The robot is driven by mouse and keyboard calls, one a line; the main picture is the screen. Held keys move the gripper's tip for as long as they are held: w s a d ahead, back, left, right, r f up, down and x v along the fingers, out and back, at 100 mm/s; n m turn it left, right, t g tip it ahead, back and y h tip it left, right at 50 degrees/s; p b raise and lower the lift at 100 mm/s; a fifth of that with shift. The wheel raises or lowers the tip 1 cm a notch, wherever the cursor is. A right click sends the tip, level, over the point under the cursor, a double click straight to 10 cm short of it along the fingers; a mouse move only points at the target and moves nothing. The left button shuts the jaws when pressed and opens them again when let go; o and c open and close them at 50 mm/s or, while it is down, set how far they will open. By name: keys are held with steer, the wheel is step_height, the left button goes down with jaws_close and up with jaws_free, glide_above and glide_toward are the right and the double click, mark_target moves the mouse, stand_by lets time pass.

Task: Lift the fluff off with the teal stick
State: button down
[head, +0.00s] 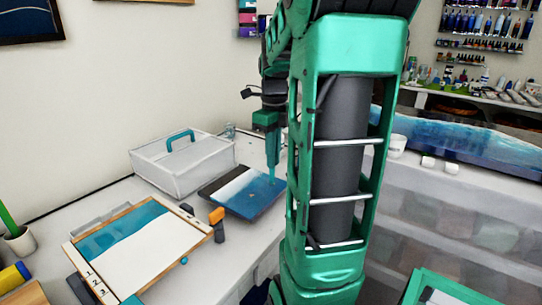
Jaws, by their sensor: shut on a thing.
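My gripper (272,148) points down over a blue-and-white panel (236,184), which lies on the white bench. It is shut on the teal stick (272,170), a thin upright shape. The stick is close in colour to my fingers, so where one ends and the other begins is hard to see. Its lower end is at or just above the blue part of the panel; I cannot tell if it touches. The fluff is too small to make out. My arm hides the area to the right of the panel.
A white box with a teal handle (182,160) stands behind and left of the panel. A wood-framed board (130,250) lies at front left, with an orange-topped tool (217,222) beside it. A cup (18,238) with a green stick stands at far left.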

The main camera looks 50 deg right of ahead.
steer(key=shift+r, duration=3)
steer(key=shift+s+d+r, duration=0.15)
steer(key=shift+d+r, duration=0.3)
steer(key=shift+d, duration=0.05)
